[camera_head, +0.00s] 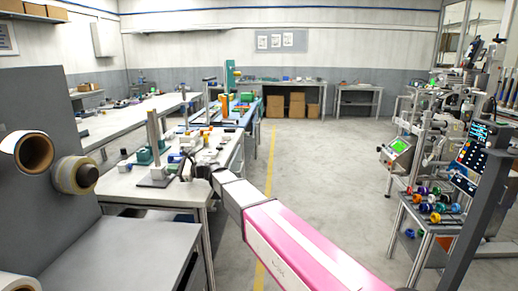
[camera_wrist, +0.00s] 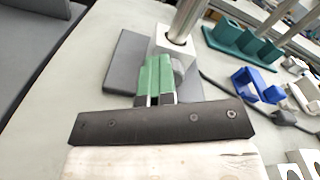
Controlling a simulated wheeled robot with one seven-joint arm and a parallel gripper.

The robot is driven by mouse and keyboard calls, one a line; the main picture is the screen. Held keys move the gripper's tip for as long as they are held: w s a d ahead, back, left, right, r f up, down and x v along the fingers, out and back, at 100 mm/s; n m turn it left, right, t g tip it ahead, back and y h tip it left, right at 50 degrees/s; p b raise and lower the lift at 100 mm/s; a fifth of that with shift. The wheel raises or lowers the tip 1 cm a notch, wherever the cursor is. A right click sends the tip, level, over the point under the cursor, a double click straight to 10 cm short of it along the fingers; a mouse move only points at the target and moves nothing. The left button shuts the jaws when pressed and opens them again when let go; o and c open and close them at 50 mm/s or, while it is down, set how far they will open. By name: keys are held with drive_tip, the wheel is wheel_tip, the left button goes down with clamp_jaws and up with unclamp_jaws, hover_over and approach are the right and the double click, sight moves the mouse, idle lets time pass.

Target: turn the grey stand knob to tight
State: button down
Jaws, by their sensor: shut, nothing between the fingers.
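The stand has a metal post (camera_wrist: 187,18) rising from a pale clamp block (camera_wrist: 170,42) on a dark grey base plate (camera_wrist: 124,62). Its post (camera_head: 153,132) also shows upright on the bench in the head view. A grey rounded knob (camera_wrist: 179,71) shows at the front of the block, partly hidden by my fingers. My gripper (camera_wrist: 154,62) has green fingertips, shut together with nothing between them, in front of the block and just left of the visible part of the knob. Contact with the knob cannot be told. Any tightness marking is not visible.
A green rack (camera_wrist: 242,40), a blue holder (camera_wrist: 257,84) and a dark cable (camera_wrist: 222,86) lie to the right on the bench (camera_wrist: 60,118). Film rolls (camera_head: 75,174) hang on a grey panel at left. The floor (camera_head: 320,170) right of the bench is clear.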

drive_tip(key=shift+w+a+r, duration=0.4)
drive_tip(key=shift+w, duration=0.25)
drive_tip(key=shift+w+a+r, duration=0.35)
drive_tip(key=shift+w+a, duration=0.05)
drive_tip(key=shift+w, duration=0.25)
drive_tip(key=shift+s+d+r, duration=0.1)
drive_tip(key=shift+r, duration=0.25)
drive_tip(key=shift+s+d+f, duration=0.1)
drive_tip(key=shift+s+d, duration=0.1)
drive_tip(key=shift+d, duration=0.85)
drive_tip(key=shift+s+d+f, duration=0.1)
drive_tip(key=shift+s+d, duration=0.15)
drive_tip(key=shift+d, duration=0.85)
drive_tip(key=shift+s+d+f, duration=0.1)
drive_tip(key=shift+s+d, duration=0.1)
drive_tip(key=shift+d, duration=0.85)
